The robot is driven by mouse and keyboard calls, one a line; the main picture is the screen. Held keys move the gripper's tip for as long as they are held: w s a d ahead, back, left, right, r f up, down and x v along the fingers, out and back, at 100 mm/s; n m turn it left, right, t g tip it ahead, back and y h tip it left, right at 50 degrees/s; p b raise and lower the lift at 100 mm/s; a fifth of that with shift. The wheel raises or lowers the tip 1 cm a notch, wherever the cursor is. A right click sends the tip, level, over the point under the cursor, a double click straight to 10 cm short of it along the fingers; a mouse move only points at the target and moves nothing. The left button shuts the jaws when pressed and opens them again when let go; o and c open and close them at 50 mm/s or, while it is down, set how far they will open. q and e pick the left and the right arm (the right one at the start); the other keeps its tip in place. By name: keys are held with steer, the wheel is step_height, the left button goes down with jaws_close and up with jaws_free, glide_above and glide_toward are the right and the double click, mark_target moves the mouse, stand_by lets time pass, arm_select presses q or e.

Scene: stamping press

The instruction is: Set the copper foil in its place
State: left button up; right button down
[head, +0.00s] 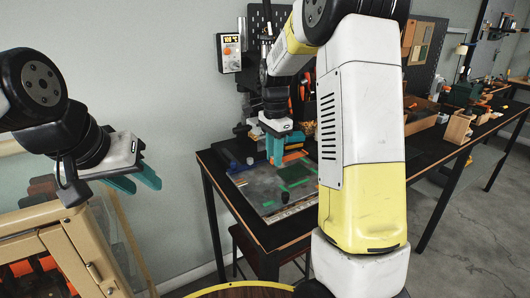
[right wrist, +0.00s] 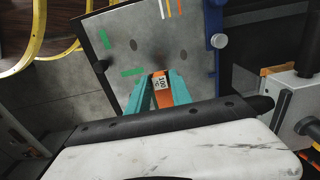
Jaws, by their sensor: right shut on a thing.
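My right gripper (head: 274,152) is over the dark table, and its teal fingers also show in the right wrist view (right wrist: 159,88). It is shut on an orange piece with a white label reading 100 (right wrist: 160,86), which looks like the copper foil. In the head view orange shows beside the fingers (head: 292,157). The piece is over or near a grey board (right wrist: 135,50) with green marks; whether it touches the board I cannot tell. My left gripper (head: 138,184) is at the left, its teal fingers apart and empty.
The dark table (head: 262,235) carries the grey board with green marks. My right arm hides part of the table. Wooden boxes (head: 458,128) stand further right.

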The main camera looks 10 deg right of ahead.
mark_target(274, 180)
steer(key=shift+f, duration=0.1)
steer(key=shift+f, duration=2.2)
steer(key=shift+f, duration=0.15)
steer(key=shift+f, duration=0.4)
steer(key=shift+f, duration=0.15)
steer(key=c, duration=1.1)
jaws_free()
